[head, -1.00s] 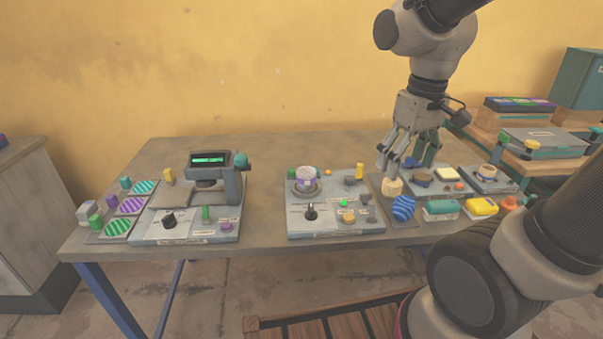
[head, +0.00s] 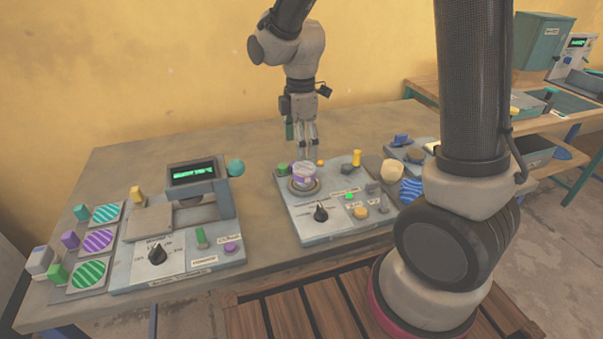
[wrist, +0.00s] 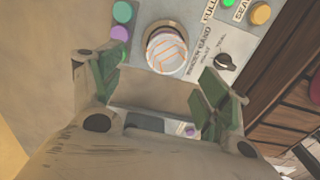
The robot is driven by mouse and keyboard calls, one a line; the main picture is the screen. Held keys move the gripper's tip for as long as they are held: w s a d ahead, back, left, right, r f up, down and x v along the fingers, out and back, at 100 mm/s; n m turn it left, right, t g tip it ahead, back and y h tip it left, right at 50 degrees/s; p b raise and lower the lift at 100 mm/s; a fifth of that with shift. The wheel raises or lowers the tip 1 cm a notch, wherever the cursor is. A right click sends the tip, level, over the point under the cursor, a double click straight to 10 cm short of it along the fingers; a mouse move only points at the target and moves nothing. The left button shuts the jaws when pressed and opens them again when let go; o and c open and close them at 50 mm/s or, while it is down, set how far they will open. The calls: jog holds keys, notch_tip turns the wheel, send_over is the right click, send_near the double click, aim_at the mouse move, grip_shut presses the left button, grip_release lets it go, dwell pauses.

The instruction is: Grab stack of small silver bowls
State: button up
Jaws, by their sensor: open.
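I cannot make out a stack of small silver bowls in either view. My gripper (head: 307,152) is open and empty, pointing down just behind a purple-and-white round piece (head: 303,172). That piece sits in a round metal-rimmed holder (head: 304,187) on the middle control panel (head: 290,212). In the wrist view, the gripper's green-padded fingers (wrist: 158,88) are spread apart, and the round piece (wrist: 168,52), its top white with orange lines, lies beyond them. The fingers look apart from it.
A press with a green display (head: 193,174) and teal knob stands on the left panel. Striped pads (head: 98,240) lie at the far left. The rear tabletop (head: 150,160) is clear.

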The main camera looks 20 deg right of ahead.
aim_at(304, 167)
jog(key=f, duration=0.7)
jog(key=shift+s+d+f, duration=0.35)
jog(key=shift+s, duration=0.05)
jog(key=c, duration=1.2)
